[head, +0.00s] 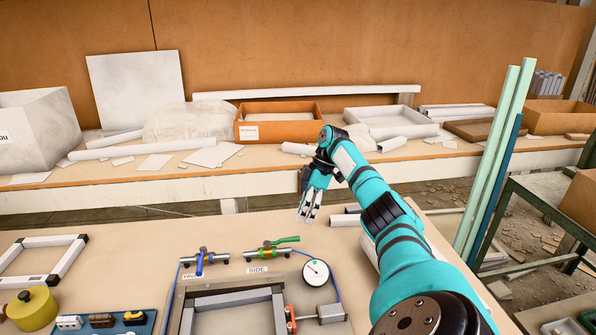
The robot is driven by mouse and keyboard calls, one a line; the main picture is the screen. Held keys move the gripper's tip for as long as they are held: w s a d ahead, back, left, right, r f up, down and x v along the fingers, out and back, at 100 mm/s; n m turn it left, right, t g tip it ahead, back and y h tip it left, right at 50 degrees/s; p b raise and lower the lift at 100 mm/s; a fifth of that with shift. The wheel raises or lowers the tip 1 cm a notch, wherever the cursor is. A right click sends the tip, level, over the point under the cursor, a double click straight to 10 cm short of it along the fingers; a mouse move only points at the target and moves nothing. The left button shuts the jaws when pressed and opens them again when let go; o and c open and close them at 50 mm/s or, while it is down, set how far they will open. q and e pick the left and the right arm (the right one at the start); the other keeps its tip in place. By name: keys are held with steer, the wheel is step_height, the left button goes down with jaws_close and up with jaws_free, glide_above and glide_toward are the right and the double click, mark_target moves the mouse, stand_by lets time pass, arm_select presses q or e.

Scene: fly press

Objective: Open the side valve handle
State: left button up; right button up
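The side valve (268,253) sits on the near bench behind the frame, with the SIDE label (257,269) just in front of it. Its green handle (286,240) points right, lying roughly along the pipe. A second valve with a blue handle (200,262) stands to its left; its handle lies across the pipe. My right gripper (308,217) hangs over the bench's far part, beyond and right of the green handle, fingers pointing down. It is apart from the handle. Its fingertips look a little apart, with nothing between them. My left gripper is out of view.
A round gauge (316,272) with a blue hose stands right of the side valve. A grey frame (232,304) lies in front of the valves. Pale tubes (345,219) lie near my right arm. Tall green bars (497,160) stand at right. The bench left of the valves is partly clear.

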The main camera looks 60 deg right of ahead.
steer(key=shift+v, duration=2.15)
